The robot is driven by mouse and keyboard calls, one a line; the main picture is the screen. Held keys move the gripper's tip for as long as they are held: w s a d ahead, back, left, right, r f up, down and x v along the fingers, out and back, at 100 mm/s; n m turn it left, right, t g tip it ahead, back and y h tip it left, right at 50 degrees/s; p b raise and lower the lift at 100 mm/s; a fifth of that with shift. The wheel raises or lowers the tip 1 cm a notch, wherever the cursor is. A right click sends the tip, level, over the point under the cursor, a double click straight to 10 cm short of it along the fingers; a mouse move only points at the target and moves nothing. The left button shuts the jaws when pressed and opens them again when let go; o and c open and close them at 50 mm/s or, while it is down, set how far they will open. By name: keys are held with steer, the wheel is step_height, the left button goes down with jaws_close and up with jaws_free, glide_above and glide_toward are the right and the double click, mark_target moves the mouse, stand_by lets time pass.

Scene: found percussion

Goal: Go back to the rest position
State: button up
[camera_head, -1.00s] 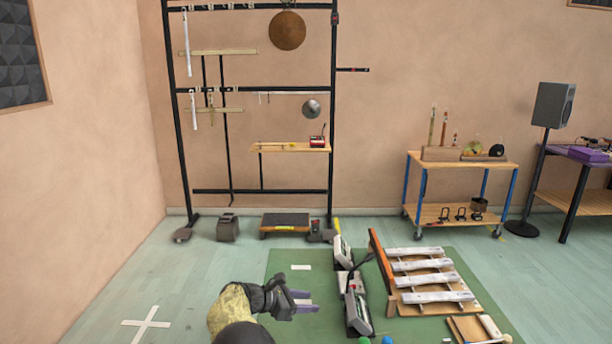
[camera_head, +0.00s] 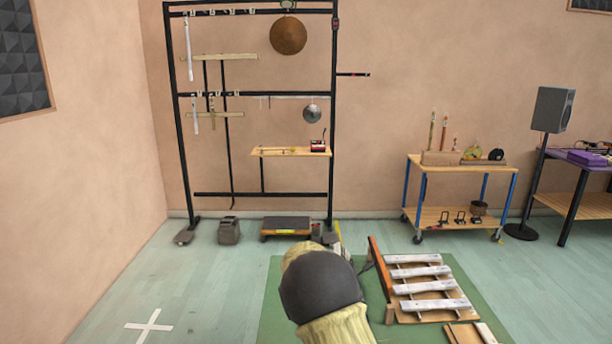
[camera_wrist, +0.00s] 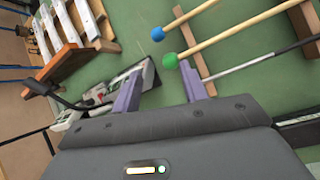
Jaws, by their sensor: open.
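My gripper (camera_wrist: 163,92) shows in the wrist view with its two purple fingers apart and nothing between them. It is above the green mat (camera_wrist: 175,105). In the head view my arm's elbow covers the near middle of the mat, and my gripper is hidden behind it or out of the picture. No marked rest position can be told in these frames.
A blue-headed mallet (camera_wrist: 158,34) and a green-headed mallet (camera_wrist: 170,61) lie close to my fingers. Grey devices (camera_wrist: 110,95) lie beside the left finger. A metal-bar instrument (camera_head: 425,285) stands right of my arm. The floor at left, with a white cross (camera_head: 149,325), is clear.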

steer(key=s+d+r+m+y+p, duration=0.1)
steer(key=s+r+m, duration=0.3)
steer(key=s, duration=0.4)
steer(key=s+d+r+m+t+y+p, duration=0.1)
steer(key=s+r+m+y+p, duration=0.2)
steer(key=s, duration=0.6)
steer(key=s+d+r+m+y+p, duration=0.1)
steer(key=s+r+m+y+p, duration=0.2)
steer(key=s+r+m, duration=0.3)
steer(key=s+m, duration=0.1)
steer(key=s, duration=0.1)
steer(key=shift+s+d+m+t, duration=0.3)
steer(key=shift+s+d, duration=0.05)
